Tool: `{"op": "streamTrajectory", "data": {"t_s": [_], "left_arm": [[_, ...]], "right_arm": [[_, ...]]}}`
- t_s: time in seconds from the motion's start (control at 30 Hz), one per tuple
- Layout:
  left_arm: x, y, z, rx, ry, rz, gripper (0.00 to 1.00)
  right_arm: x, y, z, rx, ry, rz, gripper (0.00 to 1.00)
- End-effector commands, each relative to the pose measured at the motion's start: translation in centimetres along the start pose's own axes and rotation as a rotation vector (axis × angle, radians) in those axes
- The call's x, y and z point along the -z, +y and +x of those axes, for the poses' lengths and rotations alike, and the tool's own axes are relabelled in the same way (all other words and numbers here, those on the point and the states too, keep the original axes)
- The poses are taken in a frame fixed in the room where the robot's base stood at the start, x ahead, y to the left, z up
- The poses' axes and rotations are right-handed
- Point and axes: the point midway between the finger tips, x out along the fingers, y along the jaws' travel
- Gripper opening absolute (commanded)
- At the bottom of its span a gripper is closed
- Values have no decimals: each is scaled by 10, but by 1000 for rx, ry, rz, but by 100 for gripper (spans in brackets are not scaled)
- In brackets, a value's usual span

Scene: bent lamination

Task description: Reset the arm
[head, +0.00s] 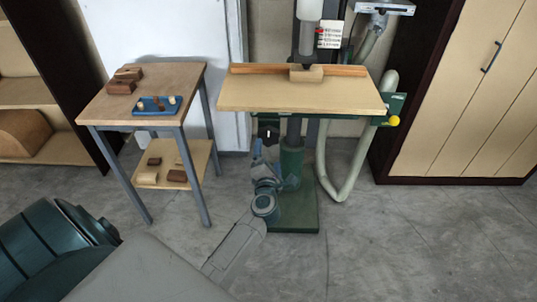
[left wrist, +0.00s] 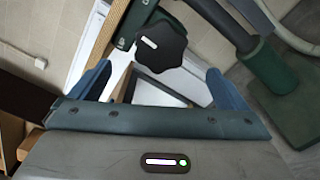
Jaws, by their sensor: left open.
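My left gripper (head: 261,152) is in front of the drill press's green column, below the level of its wooden table (head: 300,94). In the left wrist view, the two blue fingers of my left gripper (left wrist: 162,88) stand wide apart with nothing held between them. A black star-shaped knob (left wrist: 160,46) lies beyond the fingers there; I cannot tell its distance from them. My right gripper is in neither view.
A wooden block (head: 306,73) sits at the fence on the drill press table. A small side table (head: 185,84) at the left bears a blue tray (head: 157,106) and brown blocks (head: 124,80). A grey hose (head: 345,186) hangs at the right. Floor at right is clear.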

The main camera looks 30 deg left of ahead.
Motion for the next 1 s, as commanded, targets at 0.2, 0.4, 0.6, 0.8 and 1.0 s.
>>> {"op": "streamTrajectory", "data": {"t_s": [0.2,0.4,0.6,0.8,1.0], "left_arm": [[0,0,0,0,0,0,97],[0,-1,0,1,0,4,97],[25,-47,-8,44,-41,237,97],[92,-165,-55,222,-209,791,97],[176,-267,-133,463,-433,1244,97]], "right_arm": [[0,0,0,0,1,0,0],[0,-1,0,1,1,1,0],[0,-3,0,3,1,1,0],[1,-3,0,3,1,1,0],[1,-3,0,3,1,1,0]]}}
